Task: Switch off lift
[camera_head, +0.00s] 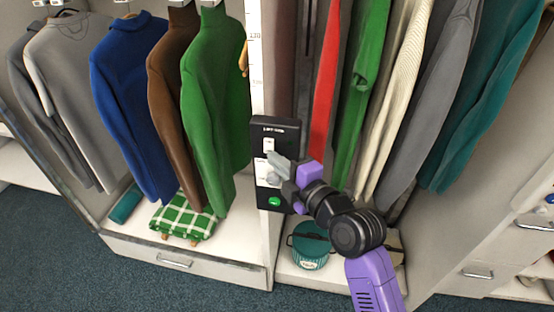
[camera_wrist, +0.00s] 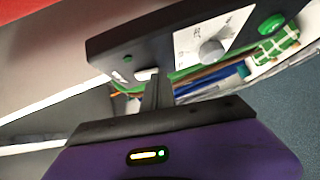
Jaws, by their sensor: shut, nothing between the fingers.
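A black control panel (camera_head: 263,130) is fixed upright on the white post between two clothes bays. It has a label at the top, a white switch (camera_head: 268,145), a white plate with a grey knob and a green button (camera_head: 274,201). My gripper (camera_head: 271,160) is shut and empty in front of the panel, hiding part of its middle. In the wrist view the panel (camera_wrist: 103,48) shows tilted, with the white switch (camera_wrist: 147,74), the knob (camera_wrist: 211,51) and the green button (camera_wrist: 271,24). The shut fingertips (camera_wrist: 159,78) are right beside the white switch; I cannot tell whether they touch.
Sweaters, including a green one (camera_head: 214,100), hang left of the panel, and more garments hang right. A checked green cloth (camera_head: 183,217) lies on the left shelf. A teal pot (camera_head: 310,244) stands below my arm. The floor in front is clear.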

